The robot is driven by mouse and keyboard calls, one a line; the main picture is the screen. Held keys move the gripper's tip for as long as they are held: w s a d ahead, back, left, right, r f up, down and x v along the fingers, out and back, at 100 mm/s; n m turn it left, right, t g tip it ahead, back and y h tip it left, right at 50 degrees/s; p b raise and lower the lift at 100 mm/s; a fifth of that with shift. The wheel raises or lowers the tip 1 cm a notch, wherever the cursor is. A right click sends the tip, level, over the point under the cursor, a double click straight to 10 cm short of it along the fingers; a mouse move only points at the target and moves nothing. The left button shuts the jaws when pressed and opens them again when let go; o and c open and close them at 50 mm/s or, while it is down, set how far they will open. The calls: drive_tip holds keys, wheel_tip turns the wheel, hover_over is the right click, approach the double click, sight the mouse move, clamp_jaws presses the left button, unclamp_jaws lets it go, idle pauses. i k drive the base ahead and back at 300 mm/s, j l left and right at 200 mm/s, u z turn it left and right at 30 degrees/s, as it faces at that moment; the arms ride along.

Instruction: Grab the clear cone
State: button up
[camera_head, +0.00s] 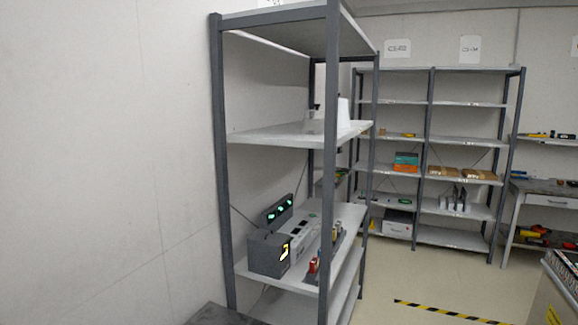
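A pale, whitish object (343,114) that narrows slightly toward its top stands on the upper middle shelf (285,135) of the near grey rack. It is the only cone-like shape I can make out, and I cannot tell if it is clear. The rack's front post (331,170) hides part of it. My gripper is not in view.
A lower shelf holds a grey device with green lights (270,250) and small items. Farther racks (430,130) stand along the back wall. A worktable (540,190) is at the right. Open floor (400,275) with a yellow-black stripe (445,312) lies right of the near rack.

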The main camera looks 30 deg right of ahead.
sight(313, 122)
drive_tip(key=i+l+z, duration=0.1)
drive_tip(key=l, duration=0.3)
drive_tip(key=i+l, duration=0.25)
drive_tip(key=i+l+z, duration=0.15)
drive_tip(key=l, duration=0.3)
drive_tip(key=i+l+z, duration=0.1)
drive_tip(key=l, duration=0.25)
drive_tip(key=i+l, duration=0.05)
drive_tip(key=i, duration=0.05)
